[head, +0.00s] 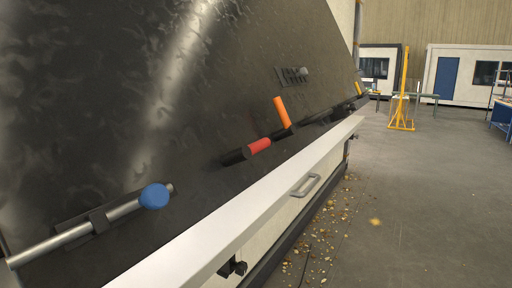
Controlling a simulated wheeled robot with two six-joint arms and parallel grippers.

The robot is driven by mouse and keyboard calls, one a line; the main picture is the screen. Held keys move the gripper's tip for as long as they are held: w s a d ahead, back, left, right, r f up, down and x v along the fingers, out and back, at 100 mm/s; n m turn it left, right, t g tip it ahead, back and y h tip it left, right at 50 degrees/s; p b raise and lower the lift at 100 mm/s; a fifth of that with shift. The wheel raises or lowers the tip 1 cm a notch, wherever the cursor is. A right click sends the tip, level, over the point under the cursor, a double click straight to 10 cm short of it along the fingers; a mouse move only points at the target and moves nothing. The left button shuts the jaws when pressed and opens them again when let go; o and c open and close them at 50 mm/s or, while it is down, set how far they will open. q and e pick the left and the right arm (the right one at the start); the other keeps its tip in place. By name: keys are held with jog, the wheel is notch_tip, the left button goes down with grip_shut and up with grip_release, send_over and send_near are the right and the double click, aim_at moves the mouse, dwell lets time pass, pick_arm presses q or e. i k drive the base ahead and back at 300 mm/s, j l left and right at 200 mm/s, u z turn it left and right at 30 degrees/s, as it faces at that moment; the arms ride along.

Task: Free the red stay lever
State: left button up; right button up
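The red lever (259,146) is a short red grip on a dark shaft, low on the large dark panel (170,110). It lies tilted slightly up to the right, just above the white ledge. Its dark left end rests against or in the panel; how it is held there I cannot tell. An orange handle (282,112) stands nearly upright just right of it, on a dark base. Neither of my grippers is in the head view.
A blue knob (154,196) sits on a metal rod (75,238) at lower left. A white ledge (240,222) with a grey handle (306,186) runs along the panel's bottom. Brownish debris (340,215) litters the floor. Open floor lies right; a yellow stand (402,100) is farther back.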

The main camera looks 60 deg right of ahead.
aim_at(244, 153)
jog(key=z, duration=1.8)
